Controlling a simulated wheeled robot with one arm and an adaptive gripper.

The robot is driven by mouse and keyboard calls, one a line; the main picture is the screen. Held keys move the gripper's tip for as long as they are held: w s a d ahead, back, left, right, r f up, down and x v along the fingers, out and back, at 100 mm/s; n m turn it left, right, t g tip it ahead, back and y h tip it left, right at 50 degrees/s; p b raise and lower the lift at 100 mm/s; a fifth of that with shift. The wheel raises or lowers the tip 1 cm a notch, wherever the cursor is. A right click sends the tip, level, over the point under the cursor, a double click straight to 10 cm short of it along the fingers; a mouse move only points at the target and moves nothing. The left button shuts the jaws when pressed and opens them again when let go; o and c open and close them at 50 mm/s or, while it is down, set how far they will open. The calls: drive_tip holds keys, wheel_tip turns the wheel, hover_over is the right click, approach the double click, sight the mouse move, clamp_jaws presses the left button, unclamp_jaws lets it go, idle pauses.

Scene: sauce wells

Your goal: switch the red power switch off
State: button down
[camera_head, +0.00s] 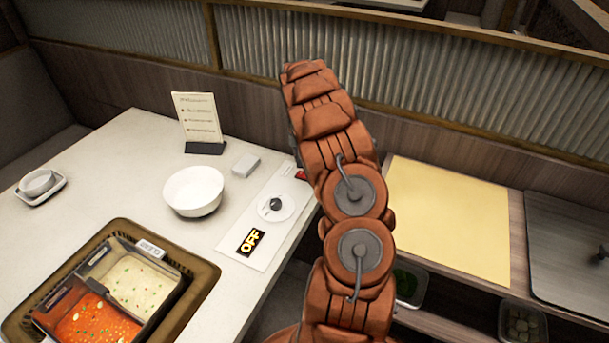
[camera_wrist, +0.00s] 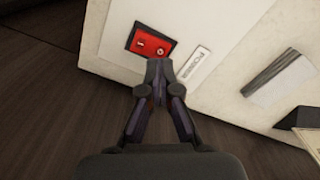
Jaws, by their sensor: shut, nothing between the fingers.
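The red power switch (camera_wrist: 138,45) sits on a white panel, next to a small label plate that seems to read POWER (camera_wrist: 193,66) in the wrist view. My gripper (camera_wrist: 158,68) is shut and empty, its fingertips just below the switch in the picture. I cannot tell whether they touch it. In the head view a bit of the red switch (camera_head: 301,174) shows at the far end of the control panel (camera_head: 284,189), and my arm hides the gripper.
A white bowl (camera_head: 194,190), a small white box (camera_head: 246,165) and a menu stand (camera_head: 198,122) are near the panel. A two-part soup pot (camera_head: 151,256) is sunk in the table. A yellow board (camera_head: 448,215) lies on the right-hand counter.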

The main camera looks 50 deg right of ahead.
sight(300, 174)
drive_tip(key=shift+r, duration=1.8)
drive_tip(key=shift+a, duration=0.1)
drive_tip(key=s+a+r+n, duration=0.1)
drive_tip(key=s+a+r, duration=0.2)
drive_tip(key=a+r, duration=0.35)
drive_tip(key=s+a+r+n+g, duration=0.1)
drive_tip(key=s+a+r, duration=0.2)
drive_tip(key=a, duration=0.6)
drive_tip(key=s+a+r+n, duration=0.1)
drive_tip(key=s+a+r, duration=0.2)
drive_tip(key=a+r, duration=0.35)
drive_tip(key=s+a+f+n, duration=0.1)
drive_tip(key=s+a+n, duration=0.4)
drive_tip(key=s+a, duration=1.6)
drive_tip(key=shift+s+f+n+g, duration=0.25)
drive_tip(key=shift+s+n+g, duration=0.15)
drive_tip(key=shift+s, duration=0.75)
